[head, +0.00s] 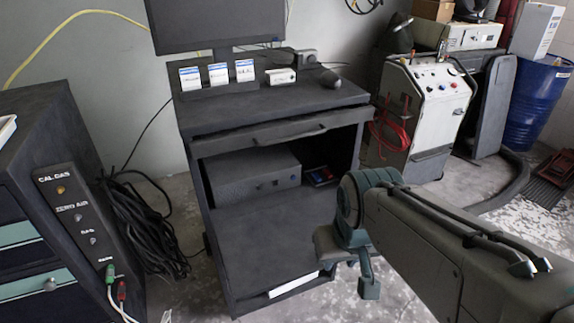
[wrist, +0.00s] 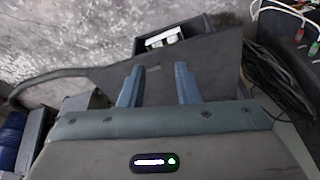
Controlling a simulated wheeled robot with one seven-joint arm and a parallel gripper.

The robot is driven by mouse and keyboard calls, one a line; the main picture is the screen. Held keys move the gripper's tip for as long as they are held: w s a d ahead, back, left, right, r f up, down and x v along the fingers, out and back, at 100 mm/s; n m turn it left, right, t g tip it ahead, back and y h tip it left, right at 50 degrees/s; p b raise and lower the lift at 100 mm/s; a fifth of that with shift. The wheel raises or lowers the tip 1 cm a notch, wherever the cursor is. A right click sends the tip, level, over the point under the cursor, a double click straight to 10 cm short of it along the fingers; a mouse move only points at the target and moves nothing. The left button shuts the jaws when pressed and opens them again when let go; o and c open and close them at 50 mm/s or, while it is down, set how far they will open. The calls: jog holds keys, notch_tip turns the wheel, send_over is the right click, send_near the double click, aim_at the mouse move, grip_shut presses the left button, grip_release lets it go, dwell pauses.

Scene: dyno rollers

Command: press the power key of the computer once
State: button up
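The computer (head: 253,172) is a dark grey box on the shelf inside the dark workstation cabinet (head: 275,240), under the drawer. Its front shows a few small dark round marks (head: 258,187); I cannot tell which is the power key. My gripper (head: 345,268) is in front of the cabinet, to the right of and lower than the computer, apart from it. In the wrist view my gripper (wrist: 158,86) has its two blue-grey fingers spread with nothing between them. I cannot make out the computer in the wrist view.
A monitor (head: 215,22) and small white boxes (head: 218,74) are on the cabinet top. A gas panel cabinet (head: 75,215) stands left, with coiled black cables (head: 145,230) beside it. A white machine (head: 425,110) and blue barrel (head: 538,102) stand right. The space before the computer is clear.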

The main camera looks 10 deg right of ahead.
grip_shut()
dwell(1.5)
